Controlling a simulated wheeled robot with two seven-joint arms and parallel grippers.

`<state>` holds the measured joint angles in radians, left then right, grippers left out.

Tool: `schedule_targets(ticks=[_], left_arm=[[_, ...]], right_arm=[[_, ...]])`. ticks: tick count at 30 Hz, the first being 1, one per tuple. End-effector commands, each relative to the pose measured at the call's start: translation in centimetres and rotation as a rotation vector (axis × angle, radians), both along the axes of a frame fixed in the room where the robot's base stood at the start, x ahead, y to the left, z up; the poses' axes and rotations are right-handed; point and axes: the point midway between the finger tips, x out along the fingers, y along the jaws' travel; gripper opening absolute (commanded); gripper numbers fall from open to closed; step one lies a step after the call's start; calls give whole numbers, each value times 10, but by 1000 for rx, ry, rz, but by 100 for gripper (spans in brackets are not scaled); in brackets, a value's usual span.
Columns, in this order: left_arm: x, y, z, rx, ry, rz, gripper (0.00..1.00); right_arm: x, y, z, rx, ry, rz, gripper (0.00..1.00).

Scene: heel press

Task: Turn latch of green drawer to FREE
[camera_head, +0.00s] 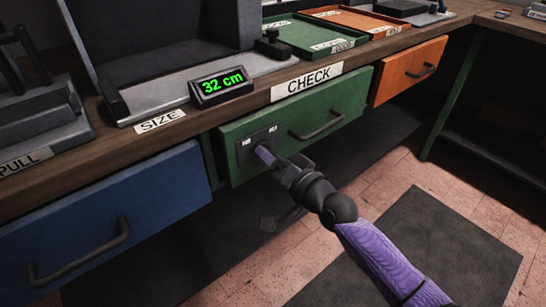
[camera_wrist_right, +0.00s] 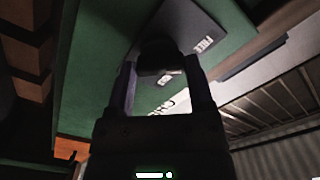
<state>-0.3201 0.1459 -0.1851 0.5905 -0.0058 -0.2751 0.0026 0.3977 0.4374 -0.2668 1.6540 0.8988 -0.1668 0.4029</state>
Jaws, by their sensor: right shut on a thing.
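The green drawer (camera_head: 345,105) is closed under the worktop, with a dark bar handle on its front. My right gripper (camera_head: 265,155) is at the plate, shut on the latch knob. In the right wrist view the dark knob (camera_wrist_right: 157,54) lies between my two fingertips, in front of the plate (camera_wrist_right: 195,25). The gripper hides part of the knob, so I cannot tell which label it points to. My left gripper is not in view.
A blue drawer (camera_head: 105,220) is at the left and an orange drawer (camera_head: 408,70) at the right, both closed. The worktop holds a 32 cm display (camera_head: 222,86), a CHECK label (camera_head: 307,81) and green and orange trays. Floor in front is open.

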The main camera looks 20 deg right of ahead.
Motion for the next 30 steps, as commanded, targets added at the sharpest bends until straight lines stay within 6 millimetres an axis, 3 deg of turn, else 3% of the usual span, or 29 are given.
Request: schedule_targets(ticks=[20, 21, 25, 30], left_arm=[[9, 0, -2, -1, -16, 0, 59], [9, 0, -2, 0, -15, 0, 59], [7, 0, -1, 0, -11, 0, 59], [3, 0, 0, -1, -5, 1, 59]], right_arm=[[0, 0, -1, -51, -15, 0, 9], [0, 0, -1, -50, -15, 0, 74], [0, 0, -1, -49, -16, 0, 100], [0, 0, 0, -48, -16, 0, 100]])
